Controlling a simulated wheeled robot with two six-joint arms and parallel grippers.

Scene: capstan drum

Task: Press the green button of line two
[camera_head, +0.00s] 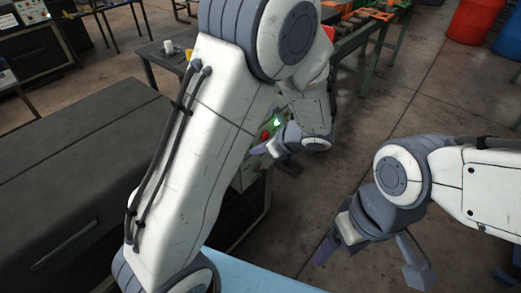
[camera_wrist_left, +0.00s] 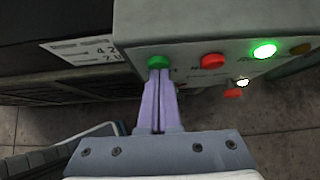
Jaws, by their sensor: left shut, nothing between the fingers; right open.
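A grey control box (camera_wrist_left: 210,40) fills the top of the left wrist view. On its face are a green button (camera_wrist_left: 158,61), a red button (camera_wrist_left: 212,61) and a glowing green lamp (camera_wrist_left: 264,49). My left gripper (camera_wrist_left: 158,75) is shut and empty, its purple fingertips at the green button's lower edge; I cannot tell whether they touch it. In the head view my left gripper (camera_head: 258,150) is beside the same box, and my arm hides much of it. No line number is readable. My right gripper (camera_head: 370,270) is open and empty, low at the right.
A white label (camera_wrist_left: 82,50) is on the dark machine left of the box. A dark cabinet (camera_head: 70,190) fills the head view's left. Open floor (camera_head: 440,90) lies at the right, with a red barrel (camera_head: 474,20) beyond.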

